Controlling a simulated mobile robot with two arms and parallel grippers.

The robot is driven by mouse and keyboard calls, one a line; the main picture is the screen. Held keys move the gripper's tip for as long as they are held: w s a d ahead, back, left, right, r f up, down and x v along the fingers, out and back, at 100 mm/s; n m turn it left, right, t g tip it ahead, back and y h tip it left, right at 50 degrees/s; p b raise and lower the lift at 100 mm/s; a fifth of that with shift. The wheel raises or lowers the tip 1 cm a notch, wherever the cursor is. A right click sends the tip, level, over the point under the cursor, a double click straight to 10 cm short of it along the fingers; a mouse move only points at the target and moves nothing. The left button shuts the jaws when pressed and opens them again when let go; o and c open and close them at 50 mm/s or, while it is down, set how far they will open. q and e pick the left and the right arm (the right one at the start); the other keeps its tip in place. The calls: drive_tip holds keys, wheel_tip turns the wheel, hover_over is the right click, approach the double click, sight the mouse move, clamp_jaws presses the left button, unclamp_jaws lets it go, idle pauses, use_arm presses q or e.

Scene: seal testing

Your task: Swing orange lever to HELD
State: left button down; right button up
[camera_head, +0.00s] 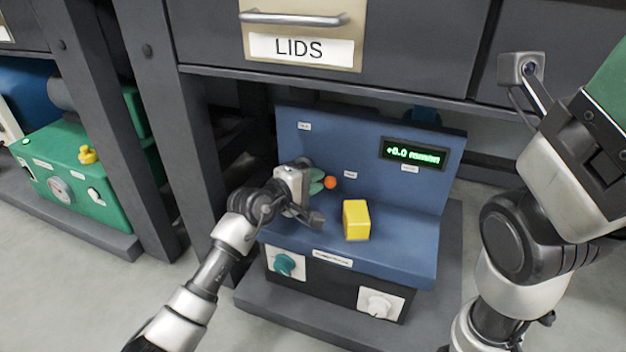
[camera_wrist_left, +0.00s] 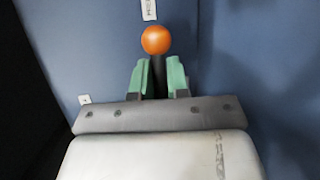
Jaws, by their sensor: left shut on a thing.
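The orange lever knob (camera_head: 330,183) shows at the back panel of the blue test unit (camera_head: 345,150), just right of my left gripper (camera_head: 318,182). In the left wrist view the orange ball knob (camera_wrist_left: 156,40) sits on a dark shaft (camera_wrist_left: 158,78). The green fingers of my left gripper (camera_wrist_left: 158,80) are shut on the shaft just below the knob. A small label (camera_wrist_left: 148,9) stands beyond the knob, but its text is too small to read. The lever's base is hidden by the gripper. My right arm (camera_head: 520,220) is at the right; its fingertips are not visible.
A yellow block (camera_head: 356,220) sits on the unit's ledge. A display (camera_head: 413,153) reads about +0.0. A teal knob (camera_head: 285,264) and a white knob (camera_head: 379,304) are on the front. The LIDS drawer (camera_head: 300,48) overhangs the unit. A green machine (camera_head: 75,165) is at left.

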use_arm(q)
drive_tip(key=shift+r, duration=0.1)
drive_tip(key=shift+a+r+n+t+h, duration=0.15)
drive_tip(key=shift+r+n+h, duration=0.1)
drive_tip(key=shift+n, duration=0.25)
drive_tip(key=shift+d+r+n+t+h, duration=0.15)
drive_tip(key=shift+n+h, duration=0.1)
drive_tip(key=shift+n, duration=0.25)
drive_tip(key=shift+w+a+r+n+t+h, duration=0.1)
drive_tip(key=shift+a+r+n+t+h, duration=0.2)
drive_tip(key=shift+n, duration=0.65)
drive_tip(key=shift+w+a+r+n+t+h, duration=0.15)
drive_tip(key=shift+r+n+t+h, duration=0.2)
drive_tip(key=shift+n, duration=0.6)
drive_tip(key=shift+s+b, duration=0.1)
drive_tip(key=shift+b, duration=0.2)
drive_tip(key=c, duration=1.1)
unclamp_jaws()
drive_tip(key=p+v, duration=0.3)
drive_tip(key=v, duration=0.7)
drive_tip(key=shift+s+a+f, duration=0.1)
drive_tip(key=shift+s+a, duration=0.2)
